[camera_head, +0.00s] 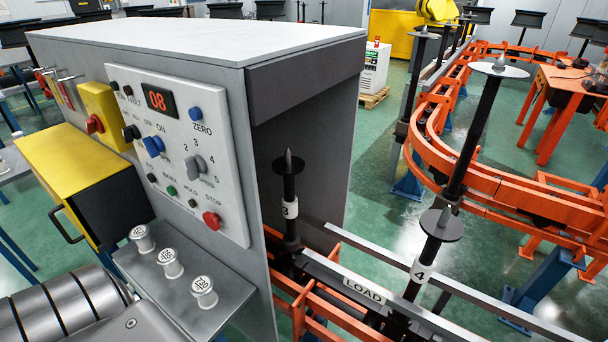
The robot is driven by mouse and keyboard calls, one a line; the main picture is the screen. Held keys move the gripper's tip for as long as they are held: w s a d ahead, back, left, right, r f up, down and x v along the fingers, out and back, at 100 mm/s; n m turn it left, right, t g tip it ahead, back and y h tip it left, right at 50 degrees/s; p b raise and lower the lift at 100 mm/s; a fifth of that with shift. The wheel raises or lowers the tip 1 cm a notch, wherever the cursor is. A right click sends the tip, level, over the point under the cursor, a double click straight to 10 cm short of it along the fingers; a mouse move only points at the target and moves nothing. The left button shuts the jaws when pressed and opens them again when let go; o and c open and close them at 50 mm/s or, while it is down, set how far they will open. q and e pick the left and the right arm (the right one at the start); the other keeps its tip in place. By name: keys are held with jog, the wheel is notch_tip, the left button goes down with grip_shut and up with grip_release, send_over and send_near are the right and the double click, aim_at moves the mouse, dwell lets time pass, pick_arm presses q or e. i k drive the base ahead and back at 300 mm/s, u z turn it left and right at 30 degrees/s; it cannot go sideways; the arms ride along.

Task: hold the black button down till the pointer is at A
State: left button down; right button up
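The white control panel (225,180) is on the side of a grey cabinet at the left. Its lower row holds a small black button (151,178), a green button (171,190), a dark button (192,203) and a red STOP button (211,221). A black knob (131,132) sits higher at the left, beside a blue switch (153,146). A grey selector knob (195,165) has numbers around it. The red display (159,101) reads 08. I cannot make out a pointer at a letter A.
A metal shelf (185,285) with several labelled white knobs juts out below the panel. A yellow box (75,165) stands left of it. Spindles marked 3 (290,208) and 4 (422,268) stand at the right by the LOAD rail (362,290). An orange track (500,195) curves behind.

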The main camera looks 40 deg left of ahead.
aim_at(151, 177)
jog(key=z, duration=0.2)
jog(key=k, duration=0.15)
jog(key=u, duration=1.4)
